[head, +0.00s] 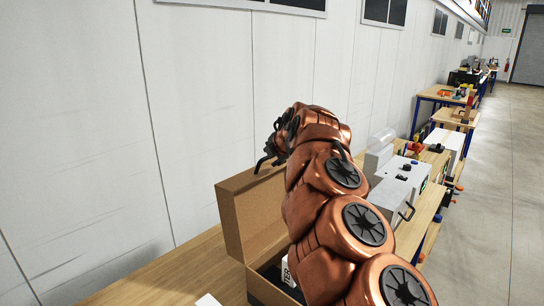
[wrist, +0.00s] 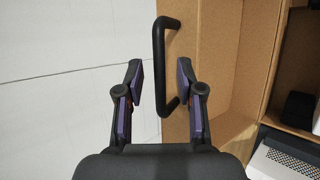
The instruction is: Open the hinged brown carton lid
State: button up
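The brown carton (head: 265,292) stands on the wooden bench. Its lid (head: 246,215) stands raised, roughly upright, on the carton's wall side. In the wrist view, a black bar handle (wrist: 158,62) sits on the lid's edge. My gripper (head: 267,158) is beside the top of the lid. In the wrist view my gripper (wrist: 160,82) is open, with its two fingers apart on either side of the handle. I see gaps between the handle and the finger pads. My arm hides part of the carton in the head view.
A light perforated item (wrist: 278,162) and a black one (wrist: 300,110) show in the wrist view. The white wall (head: 190,110) is close behind. Grey-white equipment (head: 400,185) stands on the bench beyond my arm.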

jog(key=v, duration=1)
jog(key=shift+s+r, duration=0.3)
